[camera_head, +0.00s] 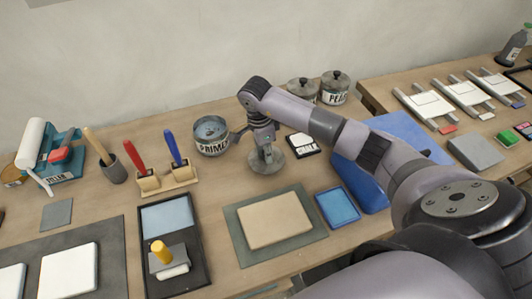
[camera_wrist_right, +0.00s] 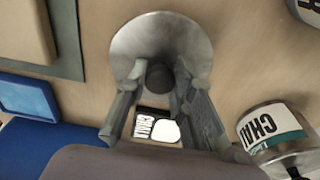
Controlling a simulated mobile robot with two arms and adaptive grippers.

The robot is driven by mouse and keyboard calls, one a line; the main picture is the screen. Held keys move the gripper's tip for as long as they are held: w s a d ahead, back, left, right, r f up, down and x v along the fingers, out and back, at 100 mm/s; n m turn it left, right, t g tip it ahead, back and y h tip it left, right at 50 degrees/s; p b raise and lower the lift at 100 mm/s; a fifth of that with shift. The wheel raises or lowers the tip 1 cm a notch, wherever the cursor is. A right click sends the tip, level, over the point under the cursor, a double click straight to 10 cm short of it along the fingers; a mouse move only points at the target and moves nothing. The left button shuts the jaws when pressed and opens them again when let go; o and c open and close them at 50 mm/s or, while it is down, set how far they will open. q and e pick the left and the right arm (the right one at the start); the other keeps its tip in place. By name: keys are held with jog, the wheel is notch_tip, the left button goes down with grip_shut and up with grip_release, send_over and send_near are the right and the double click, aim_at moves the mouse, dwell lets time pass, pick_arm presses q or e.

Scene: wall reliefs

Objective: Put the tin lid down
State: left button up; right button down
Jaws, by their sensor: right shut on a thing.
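The tin lid (camera_head: 272,166) is a round grey metal disc with a knob. My right gripper (camera_head: 264,146) is shut on its knob, above the disc. In the right wrist view, the lid (camera_wrist_right: 160,30) lies flat beyond the fingers, and the gripper (camera_wrist_right: 160,78) closes around the dark knob. The lid is low over the wooden table; I cannot tell whether it touches it. The PRIMER tin (camera_head: 211,136) stands open just left of the lid. My left gripper is not in view.
A CHALK card (camera_head: 303,145) lies right of the lid. Lidded tins (camera_head: 335,88) stand behind it. A blue tray (camera_head: 376,160) is to the right. A tan slab on a grey mat (camera_head: 303,201) lies in front. A wooden stand with red and blue-handled tools (camera_head: 168,179) is left.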

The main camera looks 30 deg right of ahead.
jog(key=shift+f, duration=0.8)
jog(key=shift+f, duration=0.2)
jog(key=c, duration=1.4)
grip_release()
jog(key=shift+o, duration=0.2)
jog(key=shift+r, duration=0.1)
